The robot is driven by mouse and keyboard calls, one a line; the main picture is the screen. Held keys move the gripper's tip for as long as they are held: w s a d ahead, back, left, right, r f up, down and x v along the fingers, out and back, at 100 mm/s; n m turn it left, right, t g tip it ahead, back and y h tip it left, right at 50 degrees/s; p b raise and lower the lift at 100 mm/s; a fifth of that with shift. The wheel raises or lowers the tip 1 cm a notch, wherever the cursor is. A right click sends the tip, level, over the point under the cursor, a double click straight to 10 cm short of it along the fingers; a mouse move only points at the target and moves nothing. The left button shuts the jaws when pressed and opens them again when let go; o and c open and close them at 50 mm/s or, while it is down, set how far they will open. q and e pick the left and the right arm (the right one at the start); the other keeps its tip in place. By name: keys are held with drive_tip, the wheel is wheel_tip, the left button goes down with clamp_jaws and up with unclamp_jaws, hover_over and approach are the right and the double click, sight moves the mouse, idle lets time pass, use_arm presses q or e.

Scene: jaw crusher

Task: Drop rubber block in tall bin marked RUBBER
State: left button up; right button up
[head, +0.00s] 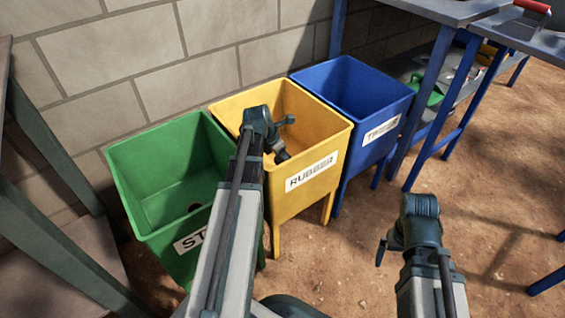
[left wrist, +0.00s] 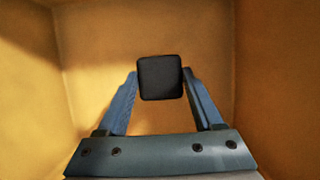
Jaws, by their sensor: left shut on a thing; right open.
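The tall yellow bin (head: 335,140) carries a white label reading RUBBER and stands between a green bin and a blue bin. My left arm reaches over its front left, and the left gripper (head: 285,154) points down into its opening. In the left wrist view the left gripper (left wrist: 160,85) is shut on a black rubber block (left wrist: 160,77), with the yellow bin's inner walls (left wrist: 275,60) around it. In the head view I cannot make out the block clearly. My right gripper (head: 385,248) is at the lower right, over the dirt floor, apart from the bins.
The green bin (head: 160,225) stands left, its label partly hidden by my left arm. The blue bin (head: 372,155) stands right. A block wall (head: 100,50) is behind. Blue-legged tables (head: 440,10) are at upper right. Open dirt floor (head: 500,220) lies at right.

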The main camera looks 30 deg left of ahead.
use_arm(q)
drive_tip(key=shift+f+b, duration=0.5)
drive_tip(key=shift+f, duration=0.1)
drive_tip(key=o, duration=1.4)
drive_tip(key=shift+o, duration=0.2)
drive_tip(key=shift+r, duration=0.2)
